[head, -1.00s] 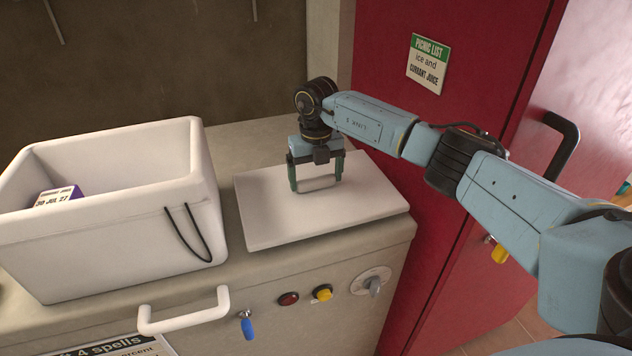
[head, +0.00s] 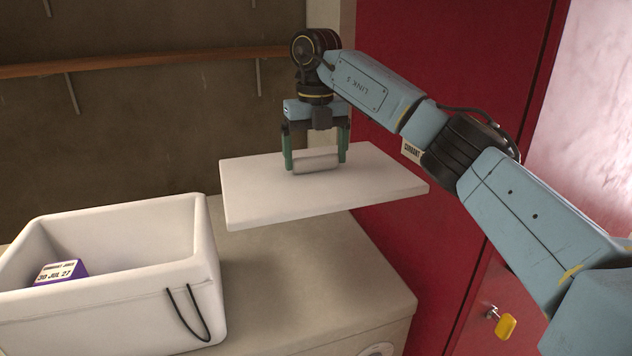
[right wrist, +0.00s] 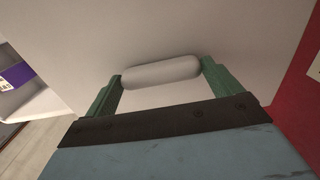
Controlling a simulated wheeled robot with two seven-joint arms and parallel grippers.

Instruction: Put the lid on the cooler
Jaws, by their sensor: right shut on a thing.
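The white cooler (head: 110,300) stands open on the counter at the left, with a purple and white carton (head: 62,270) inside it. The flat white lid (head: 250,190) hangs in the air above the counter, to the right of the cooler and higher than its rim. My right gripper (head: 316,164) is shut on the lid's rounded handle (head: 316,160). The right wrist view also shows the handle (right wrist: 160,73) between the green fingers, with the lid (right wrist: 190,30) beyond. My left gripper is not in view.
The counter top (head: 300,280) is bare to the right of the cooler. A red cabinet (head: 440,60) stands close at the right, with a yellow key or tag (head: 505,326) low on its front. A wooden shelf (head: 150,63) runs along the back wall.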

